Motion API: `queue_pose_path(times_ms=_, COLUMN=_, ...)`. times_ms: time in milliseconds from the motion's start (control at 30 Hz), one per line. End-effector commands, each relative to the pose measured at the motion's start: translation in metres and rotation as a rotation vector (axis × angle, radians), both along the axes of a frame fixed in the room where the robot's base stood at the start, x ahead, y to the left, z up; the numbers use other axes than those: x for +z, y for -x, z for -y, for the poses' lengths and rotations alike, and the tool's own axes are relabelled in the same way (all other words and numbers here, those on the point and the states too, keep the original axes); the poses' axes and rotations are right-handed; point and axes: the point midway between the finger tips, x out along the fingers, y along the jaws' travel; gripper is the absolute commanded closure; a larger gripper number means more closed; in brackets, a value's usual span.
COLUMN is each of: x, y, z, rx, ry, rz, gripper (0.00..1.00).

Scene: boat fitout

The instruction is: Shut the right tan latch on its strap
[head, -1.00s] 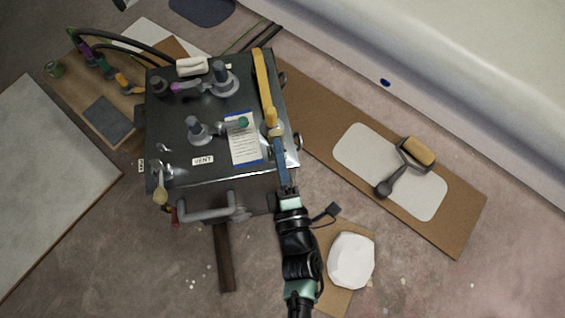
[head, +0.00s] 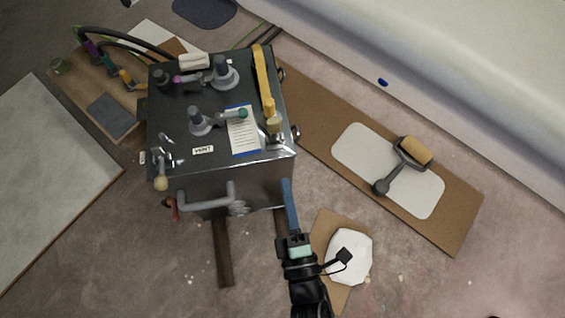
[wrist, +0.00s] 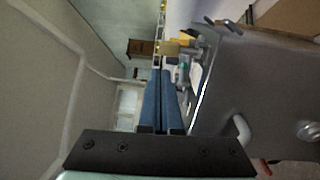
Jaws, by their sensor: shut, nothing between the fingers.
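The right tan latch (head: 274,126) is at the front right corner of the dark box's lid (head: 185,125), just in front of the yellow bar. Its tan grip stands at the lid's edge, with metal parts below it. Whether it is closed on its strap is too small to tell. The latch also shows in the wrist view (wrist: 168,48), beyond my fingertips. My gripper (head: 287,182) is shut and empty, its blue fingers together, in front of the box's right side and apart from the latch. The gripper also shows in the wrist view (wrist: 160,73).
The left tan-ended latch (head: 161,183) hangs at the box's front left corner. A grey pipe handle (head: 212,200) juts from the front face. A yellow bar (head: 262,75) runs along the lid's right side. A brown board (head: 455,225) with a roller lies right.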

Motion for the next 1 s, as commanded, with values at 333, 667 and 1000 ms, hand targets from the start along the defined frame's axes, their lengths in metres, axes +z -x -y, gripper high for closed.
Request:
queue_pose_path(times_ms=333, x=0.0, y=0.022, z=0.006, rx=0.0, ry=0.0, rz=0.0, gripper=1.0)
queue_pose_path(times_ms=667, x=0.0, y=0.022, z=0.006, rx=0.0, ry=0.0, rz=-0.001, gripper=1.0)
queue_pose_path(times_ms=1000, x=0.021, y=-0.004, z=0.008, rx=-0.022, ry=-0.046, rz=0.033, gripper=1.0)
